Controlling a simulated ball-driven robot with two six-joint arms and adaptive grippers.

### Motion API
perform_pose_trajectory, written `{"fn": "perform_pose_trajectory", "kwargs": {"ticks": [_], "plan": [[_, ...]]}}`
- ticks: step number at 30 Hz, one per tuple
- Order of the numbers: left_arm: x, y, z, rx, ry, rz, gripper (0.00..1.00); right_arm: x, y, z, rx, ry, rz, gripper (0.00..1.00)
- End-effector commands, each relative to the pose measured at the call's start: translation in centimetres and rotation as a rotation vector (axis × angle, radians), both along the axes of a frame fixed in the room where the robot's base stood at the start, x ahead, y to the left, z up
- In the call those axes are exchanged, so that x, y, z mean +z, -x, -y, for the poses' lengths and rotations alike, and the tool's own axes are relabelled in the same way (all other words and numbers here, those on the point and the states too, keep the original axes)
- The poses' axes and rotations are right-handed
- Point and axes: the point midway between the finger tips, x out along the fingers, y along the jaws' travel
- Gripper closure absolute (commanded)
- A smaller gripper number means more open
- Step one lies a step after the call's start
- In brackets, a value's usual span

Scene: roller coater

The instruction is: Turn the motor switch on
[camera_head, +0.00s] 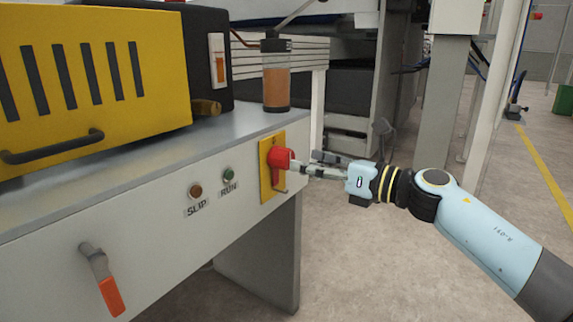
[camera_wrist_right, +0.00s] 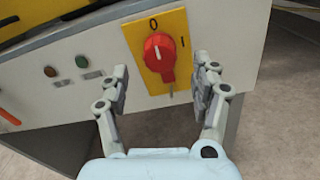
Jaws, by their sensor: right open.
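The motor switch is a red rotary knob (camera_head: 280,157) on a yellow plate (camera_head: 265,184) at the right end of the machine's front panel. In the right wrist view the knob (camera_wrist_right: 159,57) has a white line pointing up, roughly toward the "0" at the plate's top; an "I" mark is at the right. My right gripper (camera_head: 308,165) is open in front of the knob. In the wrist view its fingers (camera_wrist_right: 161,68) stand to the left and right of the knob, apart from it as far as I can tell. My left gripper is not in view.
The panel also has a SLIP button (camera_head: 196,191), a green RUN button (camera_head: 228,174) and an orange-handled lever (camera_head: 110,296). An orange jar (camera_head: 276,86) and a yellow slotted housing (camera_head: 85,75) sit on the tabletop.

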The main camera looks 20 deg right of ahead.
Motion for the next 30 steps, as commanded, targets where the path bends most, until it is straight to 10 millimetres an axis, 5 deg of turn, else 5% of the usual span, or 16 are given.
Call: {"fn": "perform_pose_trajectory", "kwargs": {"ticks": [9,21,30], "plan": [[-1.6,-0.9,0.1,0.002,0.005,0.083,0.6,-0.3,-4.1,-3.2,0.0,-0.003,-0.003,0.36],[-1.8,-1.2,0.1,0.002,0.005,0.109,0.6,-0.1,-4.7,-3.7,0.0,0.0,-0.003,0.37],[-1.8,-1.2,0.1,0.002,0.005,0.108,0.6,-0.1,-4.7,-3.7,0.0,-0.001,-0.003,0.76]]}}
